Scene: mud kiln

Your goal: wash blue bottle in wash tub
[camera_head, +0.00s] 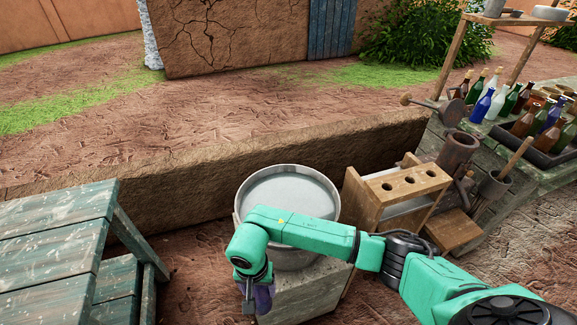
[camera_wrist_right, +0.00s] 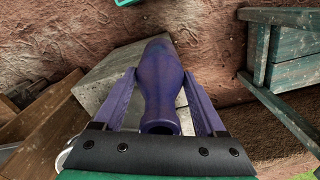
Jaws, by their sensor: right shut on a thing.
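The blue bottle (camera_head: 265,298), dark blue-purple, is held in my right gripper (camera_head: 256,290), its lower end hanging down. In the right wrist view the bottle (camera_wrist_right: 161,80) lies between both fingers (camera_wrist_right: 160,90), its open mouth toward the camera and its body pointing away. The wash tub (camera_head: 243,192) is a round grey metal tub with a pale, water-like surface inside. My right arm crosses in front of the tub and hides part of its near side. The gripper and bottle are outside the tub, at its near left. My left gripper is not seen.
The tub stands on a stone block (camera_head: 305,292). A wooden rack with holes (camera_head: 405,183) stands right of it. Several bottles (camera_head: 497,103) crowd a table at far right. A green wooden table (camera_head: 55,240) is at left, with bare ground between it and the block.

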